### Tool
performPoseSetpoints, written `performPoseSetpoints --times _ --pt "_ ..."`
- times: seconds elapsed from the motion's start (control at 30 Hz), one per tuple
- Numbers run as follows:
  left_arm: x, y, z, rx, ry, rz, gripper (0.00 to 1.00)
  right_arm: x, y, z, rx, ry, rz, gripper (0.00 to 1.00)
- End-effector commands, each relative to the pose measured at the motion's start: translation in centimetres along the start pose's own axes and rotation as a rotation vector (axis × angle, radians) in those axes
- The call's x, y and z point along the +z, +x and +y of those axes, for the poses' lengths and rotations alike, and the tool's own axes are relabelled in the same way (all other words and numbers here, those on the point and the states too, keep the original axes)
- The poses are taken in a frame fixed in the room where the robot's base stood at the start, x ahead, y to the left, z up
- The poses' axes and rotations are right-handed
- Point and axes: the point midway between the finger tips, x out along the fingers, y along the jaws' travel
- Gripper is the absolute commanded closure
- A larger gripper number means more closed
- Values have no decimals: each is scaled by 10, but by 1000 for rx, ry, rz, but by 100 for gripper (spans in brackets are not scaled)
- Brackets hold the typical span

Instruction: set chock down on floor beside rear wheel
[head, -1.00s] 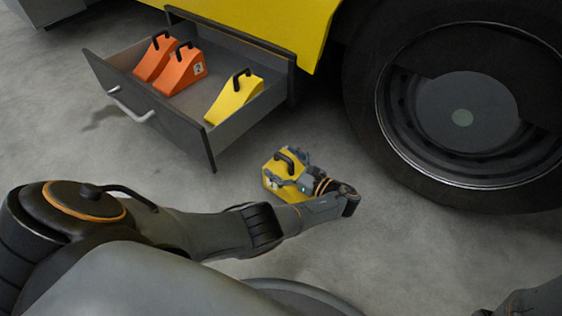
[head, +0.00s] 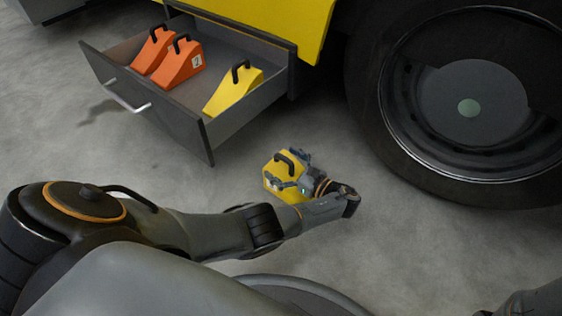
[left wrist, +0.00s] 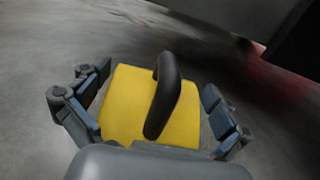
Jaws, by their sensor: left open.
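A yellow chock (head: 281,168) with a black handle is low in front of the drawer, left of the big wheel (head: 469,108). I cannot tell whether its underside touches the floor. My left gripper (head: 288,182) is open, with its fingers on either side of this chock. In the left wrist view, the chock (left wrist: 125,105) lies between the blue-padded fingers of my left gripper (left wrist: 155,112), its handle standing up. Contact with the pads is unclear. My right gripper is not in view.
An open drawer (head: 170,128) under the yellow vehicle body (head: 270,20) holds two orange chocks (head: 183,66) and another yellow chock (head: 232,92). Its front corner juts out near my left gripper. Bare grey floor (head: 330,135) lies between drawer and wheel.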

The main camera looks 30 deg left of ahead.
Motion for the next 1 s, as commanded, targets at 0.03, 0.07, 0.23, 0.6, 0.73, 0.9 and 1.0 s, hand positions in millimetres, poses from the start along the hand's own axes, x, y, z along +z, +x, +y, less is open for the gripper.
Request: performPoseSetpoints --times 0.03,0.07,0.23,0.6,0.73,0.9,1.0 --pt "2 0 0 0 0 0 0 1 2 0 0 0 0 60" --pt "4 0 0 0 0 0 0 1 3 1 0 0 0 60" --pt "3 -24 0 -1 2 2 0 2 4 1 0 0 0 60" --pt "1 -73 0 0 0 0 0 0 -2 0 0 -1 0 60" --pt "2 -75 0 0 -1 -2 0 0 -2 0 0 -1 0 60" --pt "2 -75 0 0 -1 -1 0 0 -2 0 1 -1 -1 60" --pt "2 -76 -3 -6 -12 14 0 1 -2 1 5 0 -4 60"
